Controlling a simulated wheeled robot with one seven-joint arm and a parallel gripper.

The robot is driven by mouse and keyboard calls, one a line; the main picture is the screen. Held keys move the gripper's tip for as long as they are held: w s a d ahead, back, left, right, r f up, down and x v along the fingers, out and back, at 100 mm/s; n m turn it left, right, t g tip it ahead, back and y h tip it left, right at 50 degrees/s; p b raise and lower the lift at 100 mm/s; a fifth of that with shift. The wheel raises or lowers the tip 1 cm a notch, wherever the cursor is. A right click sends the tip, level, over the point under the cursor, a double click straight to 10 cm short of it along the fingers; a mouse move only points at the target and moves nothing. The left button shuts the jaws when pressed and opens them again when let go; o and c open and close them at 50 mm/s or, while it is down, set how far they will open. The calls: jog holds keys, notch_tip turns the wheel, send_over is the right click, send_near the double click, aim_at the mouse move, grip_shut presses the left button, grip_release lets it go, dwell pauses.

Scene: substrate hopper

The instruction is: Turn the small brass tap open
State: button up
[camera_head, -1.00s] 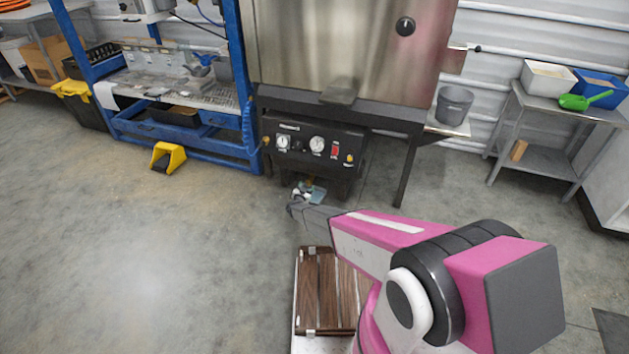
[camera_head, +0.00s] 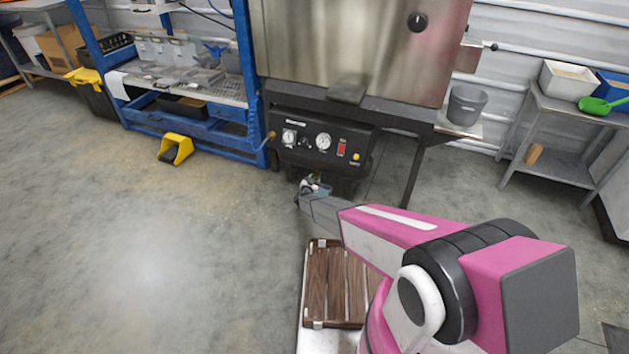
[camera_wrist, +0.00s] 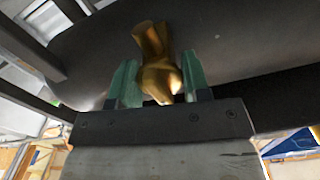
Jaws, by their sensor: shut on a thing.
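The small brass tap (camera_wrist: 154,50) shows in the middle of the wrist view, against the rounded dark underside of a grey body. My gripper (camera_wrist: 160,82) has its two green-padded fingers on either side of the tap and is shut on it. In the head view my gripper (camera_head: 315,187) is low under the front of the black control box, below its gauges. There the tap is too small and too covered by my gripper to make out clearly.
The black control box (camera_head: 320,143) with gauges hangs under a large steel hopper (camera_head: 350,40) on dark legs. A slatted wooden piece (camera_head: 326,285) lies below my arm. A yellow pedal (camera_head: 175,149) stands on the floor at left, where the floor is open.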

jog(key=shift+n, duration=1.4)
jog(key=o, duration=0.9)
jog(key=shift+s, duration=0.1)
